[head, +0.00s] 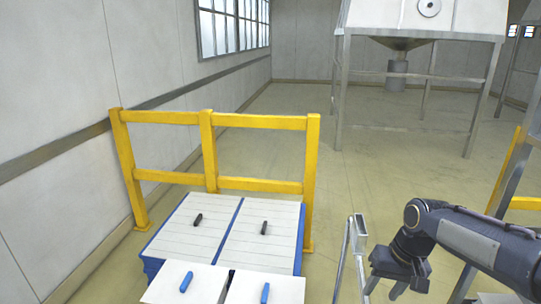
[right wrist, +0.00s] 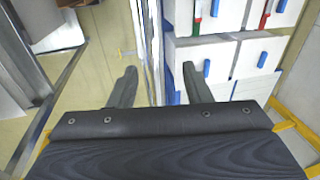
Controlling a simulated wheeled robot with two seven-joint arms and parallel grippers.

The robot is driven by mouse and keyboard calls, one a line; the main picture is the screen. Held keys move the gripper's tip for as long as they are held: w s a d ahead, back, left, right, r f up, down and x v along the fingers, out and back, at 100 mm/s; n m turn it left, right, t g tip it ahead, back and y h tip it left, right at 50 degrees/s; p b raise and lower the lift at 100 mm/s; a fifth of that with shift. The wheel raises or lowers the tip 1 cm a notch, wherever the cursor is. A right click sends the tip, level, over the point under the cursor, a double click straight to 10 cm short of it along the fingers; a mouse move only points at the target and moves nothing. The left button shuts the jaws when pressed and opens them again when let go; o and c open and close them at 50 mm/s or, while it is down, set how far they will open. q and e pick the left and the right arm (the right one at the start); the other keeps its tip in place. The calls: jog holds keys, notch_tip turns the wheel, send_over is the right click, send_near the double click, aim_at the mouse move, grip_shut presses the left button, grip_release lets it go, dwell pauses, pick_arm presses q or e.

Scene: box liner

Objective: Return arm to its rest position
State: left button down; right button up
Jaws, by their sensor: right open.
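My right arm (head: 480,243) comes in from the lower right in the head view. Its dark gripper (head: 385,288) points down beside a metal rail, right of the white-topped boxes. In the right wrist view the two fingers stand wide apart, and the gripper (right wrist: 159,78) has nothing between them but the view of the floor and a rail. The right gripper is open and empty. My left arm and gripper do not show in either view.
White panels (head: 194,223) with black and blue handles lie on blue boxes (head: 297,262) at the lower middle. A yellow guard rail (head: 259,122) stands behind them. A metal rail (head: 345,262) is close left of my right gripper. Open floor (head: 370,180) lies beyond.

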jog(key=s+a+t, duration=0.2)
jog(key=s+a, duration=0.2)
jog(key=s, duration=0.5)
jog(key=s+a+t+y, duration=0.1)
jog(key=s+a+t, duration=0.1)
jog(key=s, duration=0.8)
jog(key=shift+s+a+r+n+t+y, duration=0.3)
jog(key=shift+a+n, duration=0.1)
jog(key=shift+a, duration=0.45)
